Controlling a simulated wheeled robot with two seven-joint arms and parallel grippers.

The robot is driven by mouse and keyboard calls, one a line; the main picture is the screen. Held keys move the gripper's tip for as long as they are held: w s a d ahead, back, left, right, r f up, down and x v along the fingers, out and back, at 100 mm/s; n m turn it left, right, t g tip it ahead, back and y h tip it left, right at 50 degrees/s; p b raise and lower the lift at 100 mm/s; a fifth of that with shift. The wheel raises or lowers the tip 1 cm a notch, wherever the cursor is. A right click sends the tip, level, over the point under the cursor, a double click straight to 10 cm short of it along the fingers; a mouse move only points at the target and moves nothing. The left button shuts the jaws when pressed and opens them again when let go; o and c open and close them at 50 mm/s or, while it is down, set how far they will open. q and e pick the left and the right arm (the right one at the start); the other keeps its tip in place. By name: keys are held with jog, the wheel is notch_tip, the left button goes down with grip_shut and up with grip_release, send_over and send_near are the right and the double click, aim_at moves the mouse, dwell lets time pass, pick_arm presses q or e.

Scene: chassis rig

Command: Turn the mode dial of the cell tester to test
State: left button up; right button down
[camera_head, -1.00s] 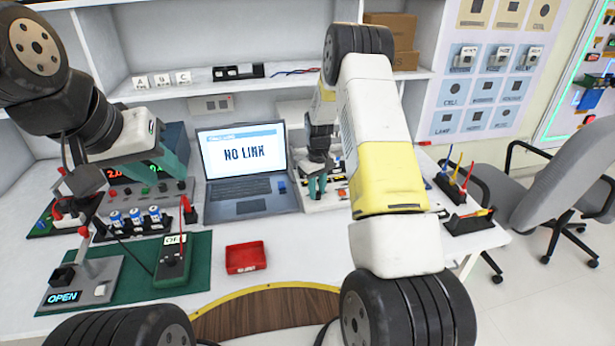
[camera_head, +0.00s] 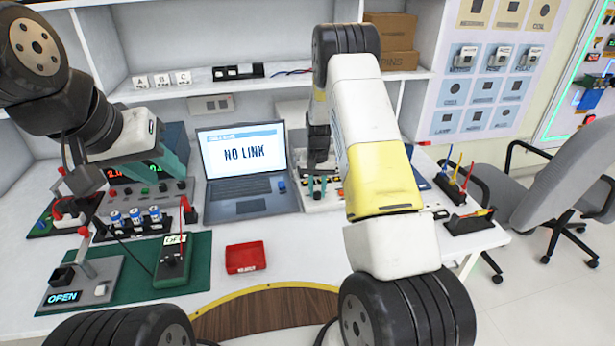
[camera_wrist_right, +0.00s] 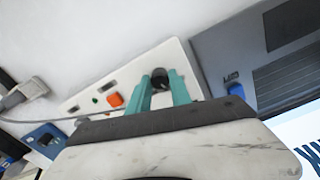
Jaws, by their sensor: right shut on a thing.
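My right gripper (camera_head: 317,187) reaches down onto a white unit (camera_head: 335,201) right of the laptop. In the right wrist view, its two teal fingers (camera_wrist_right: 161,90) are on either side of a round black knob (camera_wrist_right: 160,76) on the white unit (camera_wrist_right: 130,80), shut on it. I take this knob for the mode dial of the cell tester; its markings cannot be read. An orange button (camera_wrist_right: 115,99) and a small green light sit beside it. My left gripper (camera_head: 172,160) hangs over the instruments at the left; its jaw opening cannot be made out.
The laptop (camera_head: 242,165) shows NO LINK and stands close to the right gripper. A red tray (camera_head: 245,258) lies in front. Several cells (camera_head: 135,218) sit in a holder left of it, near a green mat (camera_head: 190,275) with a meter. Clear table lies between tray and white unit.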

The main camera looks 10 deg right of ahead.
aim_at(317, 192)
jog(key=shift+m, duration=1)
jog(key=c, duration=1.2)
grip_release()
jog(key=shift+o, duration=0.2)
jog(key=shift+r, duration=3.9)
jog(key=shift+r, duration=0.1)
